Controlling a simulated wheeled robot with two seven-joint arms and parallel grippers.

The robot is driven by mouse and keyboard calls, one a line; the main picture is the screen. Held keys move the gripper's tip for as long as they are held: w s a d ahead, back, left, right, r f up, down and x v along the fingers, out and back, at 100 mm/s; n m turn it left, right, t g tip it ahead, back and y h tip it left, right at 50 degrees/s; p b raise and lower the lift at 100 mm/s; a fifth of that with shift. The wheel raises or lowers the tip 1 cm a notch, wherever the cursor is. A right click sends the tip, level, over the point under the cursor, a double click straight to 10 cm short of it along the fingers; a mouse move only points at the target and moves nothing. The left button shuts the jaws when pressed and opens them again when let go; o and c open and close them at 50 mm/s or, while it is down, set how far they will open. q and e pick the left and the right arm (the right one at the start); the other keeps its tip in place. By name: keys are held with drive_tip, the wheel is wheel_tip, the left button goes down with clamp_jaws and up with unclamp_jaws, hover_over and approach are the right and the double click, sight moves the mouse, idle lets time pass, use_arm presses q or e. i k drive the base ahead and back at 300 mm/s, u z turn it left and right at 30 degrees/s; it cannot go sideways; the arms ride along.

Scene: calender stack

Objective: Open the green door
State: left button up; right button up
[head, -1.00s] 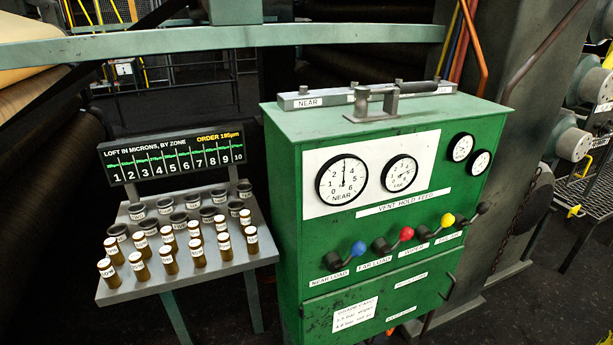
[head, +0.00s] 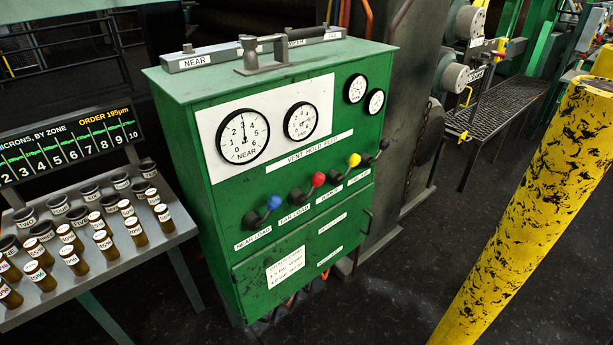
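The green door (head: 318,232) is the lower front panel of a green cabinet (head: 177,116) in the head view. It looks shut, flush with the front. A small dark handle (head: 369,220) stands at its right edge. A white label card (head: 286,267) is fixed on the door's left part. Above the door are levers with a blue knob (head: 274,202), a red knob (head: 318,179), a yellow knob (head: 354,160) and a black knob (head: 384,144). Neither of my grippers shows in the view.
A sloped rack (head: 130,249) with several labelled brown vials stands left of the cabinet, under a black display board (head: 65,147). A thick yellow post (head: 530,205) rises at the right. Dark floor (head: 410,270) lies open between cabinet and post.

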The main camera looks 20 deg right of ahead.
sight(266, 278)
drive_tip(key=k, duration=0.6)
drive_tip(key=z, duration=0.9)
drive_tip(key=i, duration=1.65)
drive_tip(key=u, duration=0.65)
